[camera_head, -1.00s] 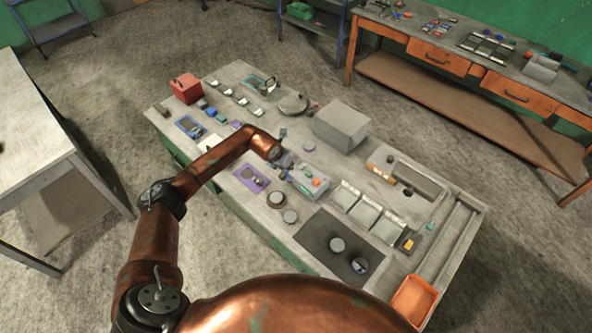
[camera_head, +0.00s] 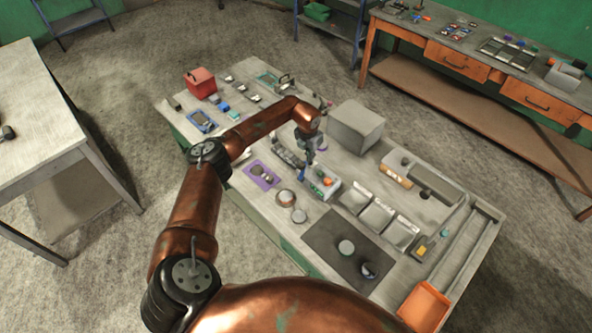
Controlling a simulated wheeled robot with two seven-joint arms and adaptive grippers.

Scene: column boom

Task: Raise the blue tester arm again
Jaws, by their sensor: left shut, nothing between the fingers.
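The tester is a small grey box (camera_head: 331,191) with an orange and a green spot on top, near the middle of the bench. A thin dark-blue bar (camera_head: 293,177) shows beside its left end; this looks like the blue tester arm, but whether it is raised or lowered is too small to tell. My left arm reaches in from the lower left, and my left gripper (camera_head: 309,158) points down just above and behind the bar. It is shut and empty; I cannot tell if it touches the bar. My right gripper is out of view.
The bench (camera_head: 283,235) also holds a grey block (camera_head: 355,127), a purple mat (camera_head: 262,176), round tins (camera_head: 286,198), several pale trays (camera_head: 377,216), a dark mat (camera_head: 330,244), a red box (camera_head: 201,83) and an orange bin (camera_head: 424,307). A white table (camera_head: 40,120) stands at left.

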